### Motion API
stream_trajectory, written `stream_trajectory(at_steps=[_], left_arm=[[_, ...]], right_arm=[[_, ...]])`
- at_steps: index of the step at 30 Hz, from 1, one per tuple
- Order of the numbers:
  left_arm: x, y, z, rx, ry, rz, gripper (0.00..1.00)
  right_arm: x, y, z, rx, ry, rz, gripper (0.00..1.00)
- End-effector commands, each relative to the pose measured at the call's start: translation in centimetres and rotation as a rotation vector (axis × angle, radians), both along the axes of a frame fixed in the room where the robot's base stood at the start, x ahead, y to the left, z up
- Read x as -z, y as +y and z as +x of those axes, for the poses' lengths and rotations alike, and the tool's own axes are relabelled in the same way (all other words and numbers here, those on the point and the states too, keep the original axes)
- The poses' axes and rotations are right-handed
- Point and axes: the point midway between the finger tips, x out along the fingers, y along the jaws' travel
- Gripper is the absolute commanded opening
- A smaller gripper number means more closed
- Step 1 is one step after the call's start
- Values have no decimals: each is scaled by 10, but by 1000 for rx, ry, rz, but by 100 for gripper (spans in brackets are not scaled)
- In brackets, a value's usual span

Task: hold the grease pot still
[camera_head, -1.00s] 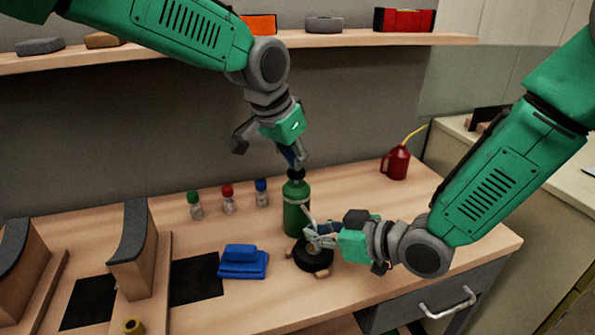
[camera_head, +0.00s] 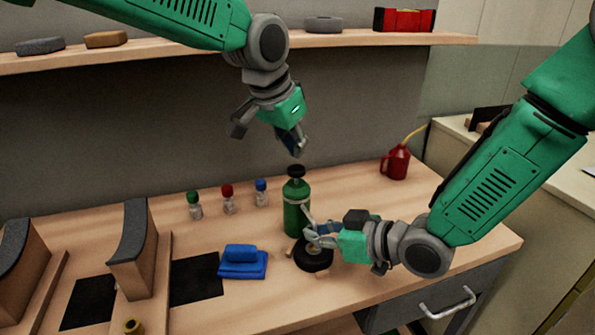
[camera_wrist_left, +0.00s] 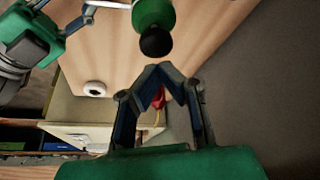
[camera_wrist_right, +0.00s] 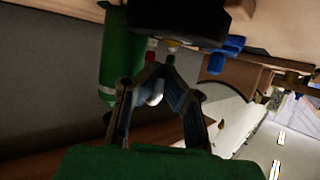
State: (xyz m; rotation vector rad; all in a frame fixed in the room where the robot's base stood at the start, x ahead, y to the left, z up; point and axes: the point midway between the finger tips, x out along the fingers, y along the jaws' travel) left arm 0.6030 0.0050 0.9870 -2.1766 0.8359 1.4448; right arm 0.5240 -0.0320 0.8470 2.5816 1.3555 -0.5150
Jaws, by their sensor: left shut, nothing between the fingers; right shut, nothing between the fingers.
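A squat black round pot (camera_head: 312,262) with a pale centre stands near the table's front; it seems to be the grease pot. A green bottle (camera_head: 296,218) with a black cap stands upright just behind it. My right gripper (camera_head: 308,234) is shut and empty, its fingertips over the pot's rim and beside the bottle; I cannot tell whether they touch either. The right wrist view shows the bottle (camera_wrist_right: 120,60) left of the shut fingers (camera_wrist_right: 158,70). My left gripper (camera_head: 297,150) is shut and empty in the air above the bottle's cap, apart from it.
Small bottles with green, red and blue caps (camera_head: 228,200) stand behind left. A folded blue cloth (camera_head: 243,264) lies left of the pot, beyond it curved stands (camera_head: 135,245). A red oil can (camera_head: 396,163) stands back right. A shelf (camera_head: 345,40) runs above.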

Motion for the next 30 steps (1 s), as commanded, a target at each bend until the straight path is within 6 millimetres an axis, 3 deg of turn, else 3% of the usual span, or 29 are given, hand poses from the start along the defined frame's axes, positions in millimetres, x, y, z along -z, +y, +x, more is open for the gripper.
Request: stream_trajectory(at_steps=[30], left_arm=[[28,0,0,0,1,1,0]], right_arm=[[0,0,0,0,-1,1,0]])
